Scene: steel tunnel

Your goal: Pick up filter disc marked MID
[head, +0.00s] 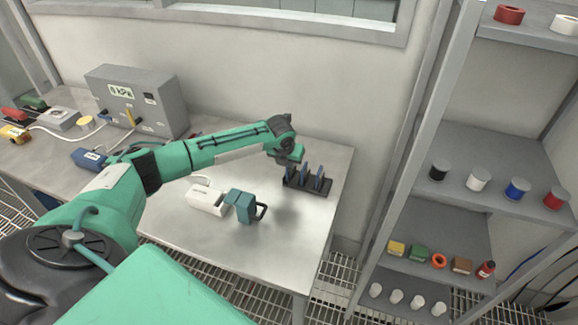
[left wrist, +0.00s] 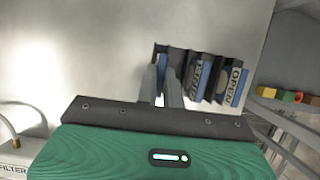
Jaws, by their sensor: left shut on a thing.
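A dark rack (head: 310,186) stands on the steel table and holds blue filter discs upright in a row. My left gripper (head: 291,166) is over the left end of the rack, pointing down. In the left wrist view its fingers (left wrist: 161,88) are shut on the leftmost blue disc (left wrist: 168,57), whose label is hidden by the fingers. That disc still appears to be at its place in the rack. Beside it, a disc with a hard-to-read label (left wrist: 196,79) and a disc marked OPEN (left wrist: 232,82) stand in the rack. My right gripper is out of view.
A white box (head: 206,198) and a teal housing with a dark handle (head: 240,205) stand on the table left of the rack. A grey gauge box (head: 135,100) is at the back left. A shelf unit (head: 455,205) with small items stands right of the table.

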